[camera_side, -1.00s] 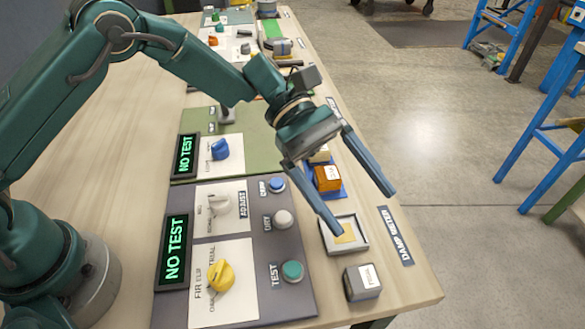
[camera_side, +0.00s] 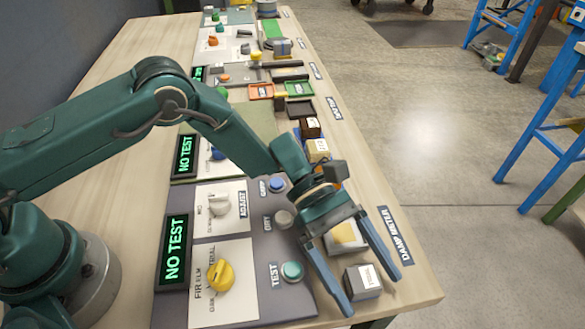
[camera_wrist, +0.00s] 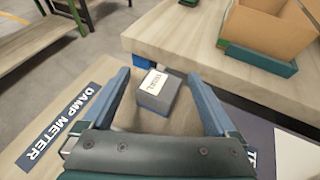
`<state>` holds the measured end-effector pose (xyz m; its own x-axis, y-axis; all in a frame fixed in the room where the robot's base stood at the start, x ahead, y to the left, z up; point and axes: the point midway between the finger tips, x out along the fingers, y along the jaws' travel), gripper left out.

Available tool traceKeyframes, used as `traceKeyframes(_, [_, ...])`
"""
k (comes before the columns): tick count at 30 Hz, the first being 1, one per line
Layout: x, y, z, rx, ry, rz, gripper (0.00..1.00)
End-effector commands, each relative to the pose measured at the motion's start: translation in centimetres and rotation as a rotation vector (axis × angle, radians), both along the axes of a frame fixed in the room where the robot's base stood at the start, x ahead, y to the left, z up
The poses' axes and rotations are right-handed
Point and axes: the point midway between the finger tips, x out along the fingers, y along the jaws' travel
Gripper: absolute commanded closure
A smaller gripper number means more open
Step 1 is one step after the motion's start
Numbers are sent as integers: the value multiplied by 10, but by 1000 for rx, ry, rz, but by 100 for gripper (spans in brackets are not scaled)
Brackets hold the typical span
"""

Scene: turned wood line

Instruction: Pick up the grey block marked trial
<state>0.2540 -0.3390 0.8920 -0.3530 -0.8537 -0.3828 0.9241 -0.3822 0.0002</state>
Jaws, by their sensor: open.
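The grey block (camera_side: 363,283) with a white label on top stands near the front right corner of the bench in the side view. In the wrist view the grey block (camera_wrist: 158,93) sits between the two fingers, beyond their base, its label partly readable as trial. My gripper (camera_side: 375,288) is open and points down toward the block, with one finger on each side of it. The wrist view shows both fingers of my gripper (camera_wrist: 163,85) apart from the block, with gaps on both sides. I cannot tell the exact height of the fingertips.
A small tray (camera_side: 345,238) with a yellowish piece lies behind the block, partly hidden by my gripper. A dark control panel (camera_side: 262,235) with a teal button (camera_side: 292,271) stands to the left. The damp meter label (camera_side: 395,236) lies along the right bench edge.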

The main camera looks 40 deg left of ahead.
Motion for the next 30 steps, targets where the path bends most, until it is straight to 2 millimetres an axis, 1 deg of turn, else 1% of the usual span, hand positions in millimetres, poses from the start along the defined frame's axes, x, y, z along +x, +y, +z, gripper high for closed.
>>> traceKeyframes(2, [0, 0, 0, 0, 0, 0, 7])
traceKeyframes(3, [0, 0, 0, 0, 0, 0, 11])
traceKeyframes(5, [0, 0, 0, 0, 0, 0, 34])
traceKeyframes(6, [0, 0, 0, 0, 0, 0, 49])
traceKeyframes(8, [0, 0, 0, 0, 0, 0, 72])
traceKeyframes(9, [0, 0, 0, 0, 0, 0, 87])
traceKeyframes(10, [0, 0, 0, 0, 0, 0, 89])
traceKeyframes(20, [0, 0, 4, 0, -1, 0, 90])
traceKeyframes(23, [1, 0, 10, -1, -2, 0, 90])
traceKeyframes(26, [1, 0, 21, -2, -4, -1, 90])
traceKeyframes(30, [1, 0, 45, -2, -5, 0, 90])
